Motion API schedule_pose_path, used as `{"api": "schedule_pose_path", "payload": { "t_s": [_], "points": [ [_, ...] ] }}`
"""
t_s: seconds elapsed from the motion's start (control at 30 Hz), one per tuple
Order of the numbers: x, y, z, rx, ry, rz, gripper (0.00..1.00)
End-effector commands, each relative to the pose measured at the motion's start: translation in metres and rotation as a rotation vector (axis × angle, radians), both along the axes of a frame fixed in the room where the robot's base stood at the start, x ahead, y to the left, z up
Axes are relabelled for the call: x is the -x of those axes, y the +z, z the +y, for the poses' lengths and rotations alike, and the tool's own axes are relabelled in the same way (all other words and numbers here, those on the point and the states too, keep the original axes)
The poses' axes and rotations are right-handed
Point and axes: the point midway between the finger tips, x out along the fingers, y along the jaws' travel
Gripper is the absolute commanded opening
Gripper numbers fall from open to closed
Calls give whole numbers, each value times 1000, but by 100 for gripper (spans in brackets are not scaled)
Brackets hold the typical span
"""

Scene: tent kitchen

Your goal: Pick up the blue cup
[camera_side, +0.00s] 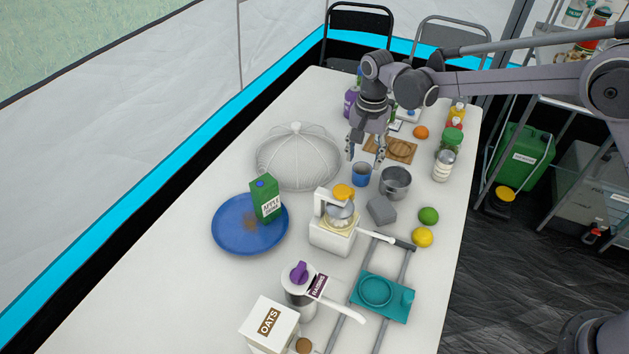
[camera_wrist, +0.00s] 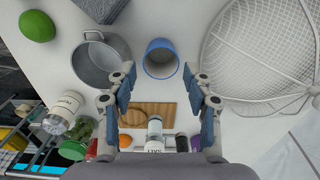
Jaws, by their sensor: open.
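The blue cup (camera_side: 361,175) stands upright on the white table, just left of a grey metal pot. My gripper (camera_side: 365,157) points down right above the cup, with its fingers spread. In the wrist view the cup (camera_wrist: 161,59) shows its open mouth and blue rim, and it looks empty. It lies ahead of the gap between my open fingertips (camera_wrist: 160,82), with nothing held between them. I cannot tell whether a fingertip touches the cup in the side view.
The metal pot (camera_side: 395,182) stands close on the right. A white mesh dome (camera_side: 297,158) is on the left. A wooden board (camera_side: 391,149) lies behind.

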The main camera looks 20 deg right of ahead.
Motion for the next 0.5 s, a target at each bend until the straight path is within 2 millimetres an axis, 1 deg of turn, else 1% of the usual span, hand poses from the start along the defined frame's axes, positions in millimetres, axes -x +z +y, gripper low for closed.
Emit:
{"api": "schedule_pose_path", "payload": {
  "t_s": [0.17,0.5],
  "points": [
    [-1,-10,-1,0,0,0,52],
    [-6,-53,-3,-1,1,-1,52]
  ]
}}
